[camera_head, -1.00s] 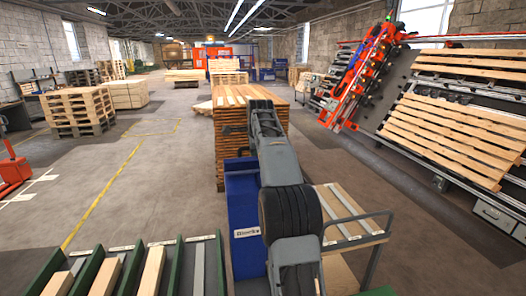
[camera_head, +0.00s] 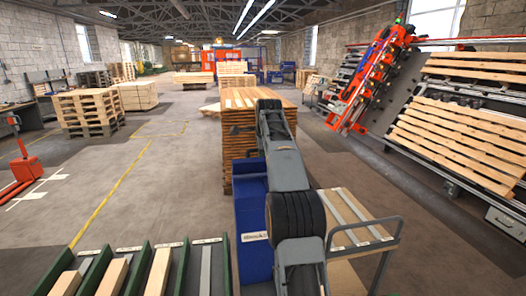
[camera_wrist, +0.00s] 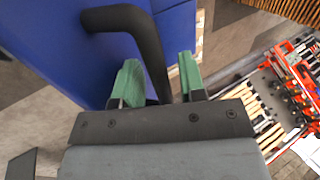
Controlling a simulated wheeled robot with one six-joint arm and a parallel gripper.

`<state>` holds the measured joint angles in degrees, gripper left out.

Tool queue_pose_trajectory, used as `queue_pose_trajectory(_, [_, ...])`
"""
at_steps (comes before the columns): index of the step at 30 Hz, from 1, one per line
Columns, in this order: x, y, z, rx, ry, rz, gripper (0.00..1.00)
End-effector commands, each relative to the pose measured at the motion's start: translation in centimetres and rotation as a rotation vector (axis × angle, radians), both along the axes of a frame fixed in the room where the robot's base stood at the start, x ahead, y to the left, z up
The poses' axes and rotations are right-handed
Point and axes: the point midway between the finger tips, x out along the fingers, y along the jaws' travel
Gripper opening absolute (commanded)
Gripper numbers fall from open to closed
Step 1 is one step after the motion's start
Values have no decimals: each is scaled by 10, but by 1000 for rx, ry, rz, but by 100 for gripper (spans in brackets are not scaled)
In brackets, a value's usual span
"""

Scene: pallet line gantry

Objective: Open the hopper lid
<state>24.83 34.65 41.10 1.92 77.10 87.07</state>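The blue hopper (camera_head: 254,225) stands at the front centre in the head view, with a white label on its front. My arm covers much of it, including part of its top. In the wrist view the hopper's blue surface (camera_wrist: 60,50) fills the upper left. A black bent handle (camera_wrist: 147,50) rises from it and runs down between the fingers. My gripper (camera_wrist: 160,78) has green finger pads and is open, one pad on each side of the handle. Gaps show between the handle and the pads. The lid's edge is hard to make out.
A cart (camera_head: 390,240) with boards and a grey rail stands close right of the hopper. Green-sided racks (camera_head: 140,268) with boards lie front left. A tall wood stack (camera_head: 238,150) stands behind the hopper. Open floor lies to the left.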

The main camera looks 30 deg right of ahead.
Motion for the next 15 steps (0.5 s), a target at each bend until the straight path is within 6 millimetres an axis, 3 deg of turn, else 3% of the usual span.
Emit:
queue_pose_trajectory(8, [-1, 0, 1, 0, 1, 0, 41])
queue_pose_trajectory(15, [-13, 5, 27, -2, -2, 0, 41])
